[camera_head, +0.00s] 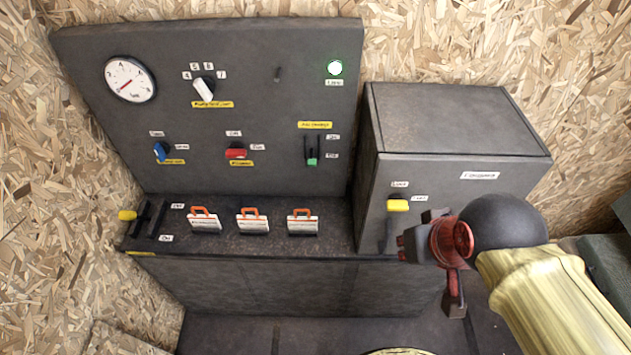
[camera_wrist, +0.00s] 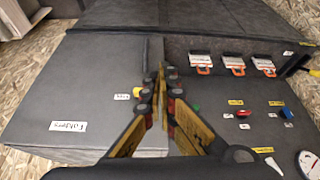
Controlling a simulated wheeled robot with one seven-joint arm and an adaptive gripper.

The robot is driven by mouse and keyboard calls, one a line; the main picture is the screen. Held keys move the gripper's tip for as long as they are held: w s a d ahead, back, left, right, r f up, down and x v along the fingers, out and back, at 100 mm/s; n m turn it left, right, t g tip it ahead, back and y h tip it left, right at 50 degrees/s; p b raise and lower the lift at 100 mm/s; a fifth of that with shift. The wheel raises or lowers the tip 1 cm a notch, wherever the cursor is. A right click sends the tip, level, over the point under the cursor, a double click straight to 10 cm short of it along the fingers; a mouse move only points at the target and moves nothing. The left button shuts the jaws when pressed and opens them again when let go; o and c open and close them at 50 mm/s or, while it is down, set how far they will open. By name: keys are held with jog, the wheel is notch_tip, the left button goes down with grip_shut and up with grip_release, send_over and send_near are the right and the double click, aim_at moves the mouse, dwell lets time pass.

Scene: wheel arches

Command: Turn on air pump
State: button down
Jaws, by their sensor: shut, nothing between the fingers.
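A dark control panel (camera_head: 225,115) stands against the wall, with small labels mostly too blurred to read, so I cannot tell for sure which control is the air pump's. A green-tipped slider (camera_head: 312,161) sits in a slot at the panel's right, low in the slot, under a yellow label that seems to start with "Air". It also shows in the wrist view (camera_wrist: 196,108). A red switch (camera_head: 236,153) and a blue switch (camera_head: 161,151) are further left. My gripper (camera_head: 408,245) is shut and empty, in front of the right-hand box, right of the panel. Its fingers (camera_wrist: 165,80) meet in the wrist view.
A box (camera_head: 460,190) with a yellow handle (camera_head: 397,205) stands right of the panel, close to my gripper. Several orange-clipped tags (camera_head: 253,221) stand on the ledge. A yellow-ended lever (camera_head: 127,215) is at far left. A gauge (camera_head: 130,80), knob (camera_head: 204,88) and lit lamp (camera_head: 335,68) are higher up.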

notch_tip(320, 180, down, 19)
jog(key=s+a+n+g+h+b, duration=0.2)
jog(key=n+g+h+b, duration=0.15)
jog(key=n+g, duration=0.2)
jog(key=w+d+f+n+t+h+b, duration=0.3)
jog(key=w+d+f+n+h, duration=0.3)
jog(key=f+n+h, duration=0.3)
jog(key=w+a+f+n+t+y+b, duration=0.1)
jog(key=w+a+f+n+t+y, duration=0.15)
jog(key=w+a+n+t, duration=0.65)
jog(key=w+a+r+n+t+y, duration=0.1)
jog(key=w+a+n+t+y, duration=0.2)
jog(key=a+n+t+y, duration=0.1)
jog(key=w+a+r+n+t+y, duration=0.1)
jog(key=w+a+n+t+y, duration=0.2)
jog(key=a+n+y, duration=0.2)
jog(key=a+n, duration=0.2)
jog(key=a, duration=0.2)
jog(key=shift+w+a+t, duration=0.25)
jog(key=shift+a+t, duration=0.05)
jog(key=shift+t, duration=0.05)
